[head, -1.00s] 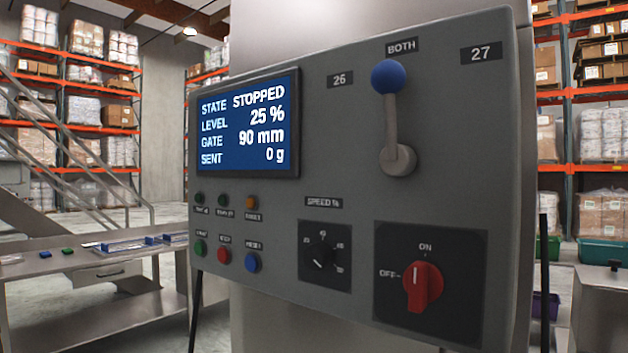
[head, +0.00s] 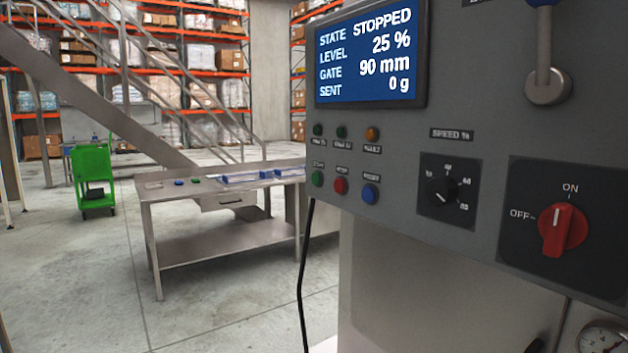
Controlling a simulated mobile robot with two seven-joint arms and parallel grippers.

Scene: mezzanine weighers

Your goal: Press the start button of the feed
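The grey control panel (head: 400,215) fills the right of the head view. The green start button (head: 317,179) is at the left end of its lower button row, beside the red stop button (head: 340,185) and a blue button (head: 370,193). The display (head: 368,55) reads STATE STOPPED, LEVEL 25 %, GATE 90 mm, SENT 0 g. The red rotary switch (head: 562,230) has its handle upright, towards ON. Neither of my grippers shows in the head view.
A steel table (head: 225,185) with small blue and green items stands left behind the panel. A green cart (head: 93,178) and a staircase are further back. A black cable (head: 302,290) hangs below the panel. The floor at lower left is clear.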

